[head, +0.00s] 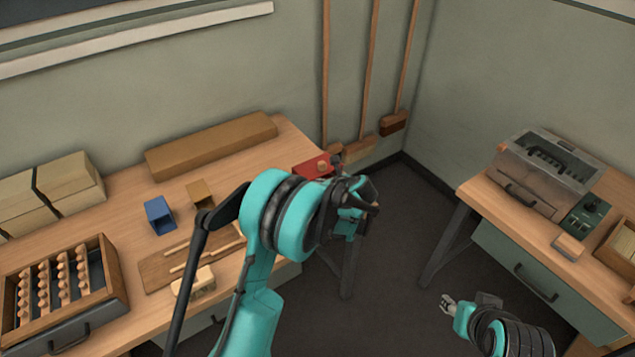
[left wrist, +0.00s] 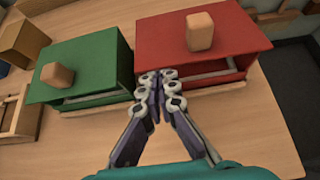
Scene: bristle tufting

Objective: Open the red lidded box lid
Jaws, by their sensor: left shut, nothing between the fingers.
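The red lidded box (left wrist: 165,45) fills the upper right of the left wrist view, with a wooden knob (left wrist: 200,32) on its flat red lid. The lid looks down. In the head view the red box (head: 310,168) shows at the right back of the workbench, partly hidden by my left arm. My left gripper (left wrist: 158,80) is shut and empty, its fingertips at the box's near left front corner; I cannot tell whether they touch it. My right gripper (head: 447,304) is low over the floor, far from the box, too small to read its jaws.
A green box (left wrist: 85,60) with a wooden knob stands just left of the red one. A small blue container (head: 160,215), a wooden tray of pegs (head: 110,275) and a long brown block (head: 210,145) are on the bench. Brooms (head: 368,70) lean on the wall behind.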

